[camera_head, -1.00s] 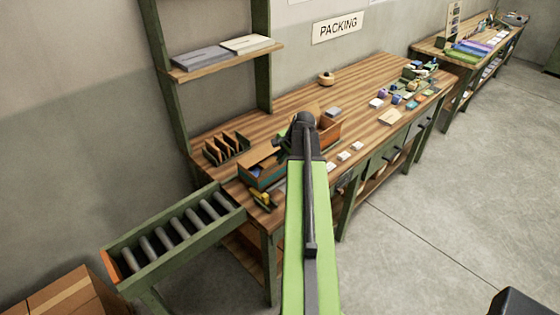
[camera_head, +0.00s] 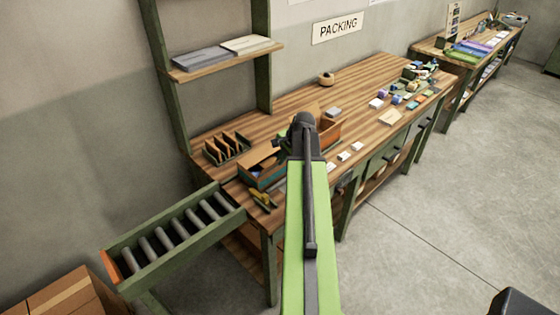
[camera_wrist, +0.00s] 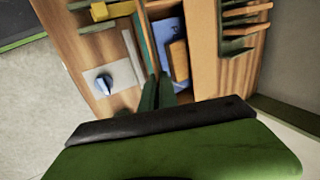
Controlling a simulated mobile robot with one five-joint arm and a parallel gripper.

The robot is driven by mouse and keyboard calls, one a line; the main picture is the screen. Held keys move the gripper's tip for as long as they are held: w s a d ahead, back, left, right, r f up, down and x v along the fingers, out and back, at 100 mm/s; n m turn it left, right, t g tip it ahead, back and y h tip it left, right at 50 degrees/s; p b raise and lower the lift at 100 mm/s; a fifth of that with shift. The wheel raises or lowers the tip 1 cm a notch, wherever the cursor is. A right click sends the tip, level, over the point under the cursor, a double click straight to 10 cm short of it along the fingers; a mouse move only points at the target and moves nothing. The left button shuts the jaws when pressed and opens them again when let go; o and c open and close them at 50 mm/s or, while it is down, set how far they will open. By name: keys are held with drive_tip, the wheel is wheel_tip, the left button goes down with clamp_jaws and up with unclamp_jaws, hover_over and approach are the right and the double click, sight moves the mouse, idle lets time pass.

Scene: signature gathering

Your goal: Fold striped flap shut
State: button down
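An open box with orange and teal sides (camera_head: 262,180) stands on the packing bench, partly hidden behind my arm. In the wrist view a blue item (camera_wrist: 172,32) and an orange-brown block (camera_wrist: 179,60) show inside it. A plain wood-coloured panel (camera_wrist: 204,45) lies along the box's right side there, perhaps a flap. I cannot make out stripes on any flap. My gripper (camera_wrist: 158,82) has its dark fingers close together at the box's near part, beside a teal wall (camera_wrist: 147,42). Whether they touch or hold anything is unclear. In the head view my arm hides the gripper.
A slotted rack (camera_head: 227,149) stands behind the box at the left. A yellow tool (camera_head: 262,199) lies near the bench's front edge. A roller conveyor (camera_head: 180,235) adjoins the left end. Small cards (camera_head: 344,156) and several coloured items (camera_head: 410,88) lie to the right. The middle back is mostly clear.

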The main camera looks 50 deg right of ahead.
sight(277, 166)
drive_tip(key=shift+s+a, duration=0.1)
drive_tip(key=shift+a, duration=0.1)
drive_tip(key=shift+w+d+r, duration=0.1)
drive_tip(key=shift+w+d, duration=0.1)
drive_tip(key=shift+w+d+r+g+p, duration=0.2)
drive_tip(key=shift+w+g+p, duration=0.3)
drive_tip(key=shift+g+p, duration=0.35)
drive_tip(key=shift+w+f+g+y+b, duration=0.15)
drive_tip(key=shift+w+g+b, duration=0.4)
drive_tip(key=shift+g, duration=0.9)
drive_tip(key=shift+w+f+g+y+b, duration=0.15)
drive_tip(key=shift+w+g+b, duration=0.15)
drive_tip(key=shift+w+g, duration=0.85)
drive_tip(key=shift+w+f+g+y+b, duration=0.15)
drive_tip(key=shift+w+g+b, duration=0.2)
drive_tip(key=shift+g, duration=1.4)
